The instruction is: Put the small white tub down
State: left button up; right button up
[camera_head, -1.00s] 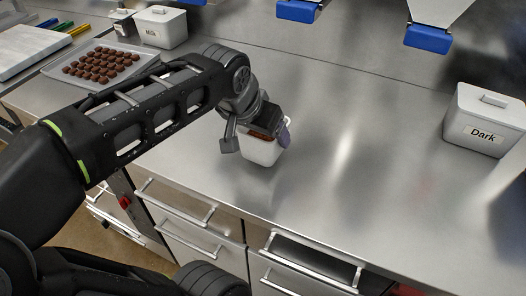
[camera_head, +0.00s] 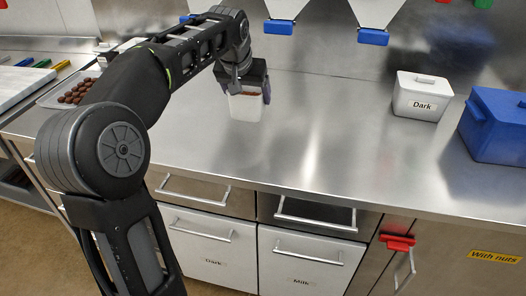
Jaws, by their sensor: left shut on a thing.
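The small white tub (camera_head: 245,107) shows in the head view with brown contents at its top. My left gripper (camera_head: 248,89) is shut on the tub from above, with a finger at its right side. The tub is upright over the steel counter (camera_head: 330,130), towards the back. I cannot tell whether its base touches the counter. The gripper hides much of the tub's top. My right gripper is not in view.
A white lidded "Dark" container (camera_head: 421,104) and a blue box (camera_head: 497,127) stand on the right. A tray of chocolates (camera_head: 58,101) lies at the left. Blue-tipped dispensers (camera_head: 373,37) hang at the back. The counter's middle is clear.

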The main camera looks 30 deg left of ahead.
aim_at(249, 114)
pick_arm(q)
jog(key=shift+w+f, duration=0.1)
jog(key=shift+f, duration=3.05)
jog(key=shift+f+b, duration=0.3)
jog(key=shift+f, duration=1.55)
jog(key=shift+f, duration=0.15)
jog(key=o, duration=1.8)
jog(key=shift+o, duration=0.2)
